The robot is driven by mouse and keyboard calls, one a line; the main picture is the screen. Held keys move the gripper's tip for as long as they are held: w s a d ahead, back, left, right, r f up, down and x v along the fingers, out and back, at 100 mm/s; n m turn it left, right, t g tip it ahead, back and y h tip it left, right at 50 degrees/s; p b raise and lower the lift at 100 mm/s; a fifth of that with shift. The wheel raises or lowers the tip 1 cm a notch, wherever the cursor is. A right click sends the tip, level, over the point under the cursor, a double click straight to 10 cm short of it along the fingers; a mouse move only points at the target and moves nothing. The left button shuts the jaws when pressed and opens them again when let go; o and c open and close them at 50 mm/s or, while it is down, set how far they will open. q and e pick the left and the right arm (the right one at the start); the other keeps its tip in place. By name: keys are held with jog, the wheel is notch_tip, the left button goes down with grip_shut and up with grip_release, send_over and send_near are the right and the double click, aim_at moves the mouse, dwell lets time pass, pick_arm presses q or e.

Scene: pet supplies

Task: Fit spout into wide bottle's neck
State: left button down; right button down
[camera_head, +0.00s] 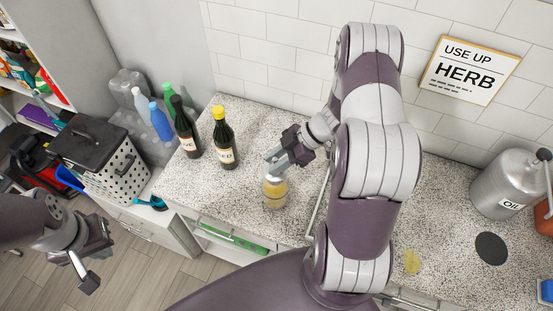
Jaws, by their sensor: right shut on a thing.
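My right gripper (274,160) reaches down from the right arm, just over a clear, wide glass bottle (274,197) with yellowish contents, upright on the speckled counter. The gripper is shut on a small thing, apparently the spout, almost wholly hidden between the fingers. The bottle's neck is partly covered by the fingertips, so I cannot tell whether the spout touches or enters it. My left gripper (84,268) hangs low at the left, apart from the counter; its finger gap is not clear.
A dark bottle with a yellow cap (224,140) and a dark bottle (187,132) stand left of the glass bottle. A metal oil can (502,188) and a dark round disc (491,248) are at the right. A perforated bin (118,172) stands at the left.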

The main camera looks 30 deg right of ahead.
jog(key=c, duration=0.7)
grip_release()
jog(key=shift+c, duration=0.2)
